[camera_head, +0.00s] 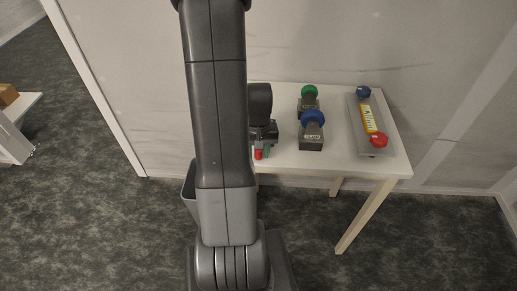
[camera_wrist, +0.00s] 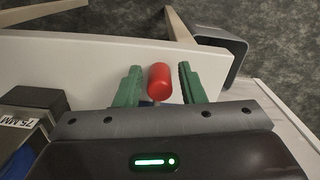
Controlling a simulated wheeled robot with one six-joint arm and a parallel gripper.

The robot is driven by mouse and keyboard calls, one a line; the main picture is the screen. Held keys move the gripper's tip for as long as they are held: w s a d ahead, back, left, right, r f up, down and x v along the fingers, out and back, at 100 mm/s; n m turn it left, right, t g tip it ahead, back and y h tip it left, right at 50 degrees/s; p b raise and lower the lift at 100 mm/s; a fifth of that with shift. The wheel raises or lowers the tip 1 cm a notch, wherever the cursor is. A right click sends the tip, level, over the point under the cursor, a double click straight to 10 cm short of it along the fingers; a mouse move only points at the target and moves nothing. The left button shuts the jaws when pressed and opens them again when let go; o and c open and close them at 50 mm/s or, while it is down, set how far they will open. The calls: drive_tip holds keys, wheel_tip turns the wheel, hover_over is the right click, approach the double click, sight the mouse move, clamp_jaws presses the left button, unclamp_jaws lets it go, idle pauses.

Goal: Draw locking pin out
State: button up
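A red cylinder (camera_wrist: 159,82), which looks like the locking pin's grip, stands out between my fingers in the wrist view. It also shows as a small red end (camera_head: 258,155) beside my arm in the head view. My gripper (camera_wrist: 158,86) has green fingers, one on each side of the red cylinder. A narrow gap shows on both sides, so it is open around the cylinder and not clamped. A bit of blue shows just below the cylinder. What the cylinder is fixed into is hidden by my gripper body.
On the white table (camera_head: 388,166) stand a block with a blue knob (camera_head: 312,118), one with a green knob (camera_head: 309,91), and a grey plate (camera_head: 357,139) with blue and red knobs and a yellow strip. A grey bin (camera_wrist: 222,48) is beyond the table edge.

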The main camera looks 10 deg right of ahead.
drive_tip(key=shift+o, duration=0.5)
drive_tip(key=shift+w, duration=0.1)
drive_tip(key=shift+r, duration=0.25)
wheel_tip(320, 180, up, 13)
drive_tip(key=shift+r, duration=0.2)
drive_tip(key=shift+f, duration=0.15)
wheel_tip(320, 180, down, 14)
drive_tip(key=shift+w+r, duration=0.1)
drive_tip(key=shift+r, duration=0.1)
drive_tip(key=shift+w+d, duration=0.1)
drive_tip(key=shift+w, duration=0.05)
idle(0.5)
drive_tip(key=shift+r, duration=0.1)
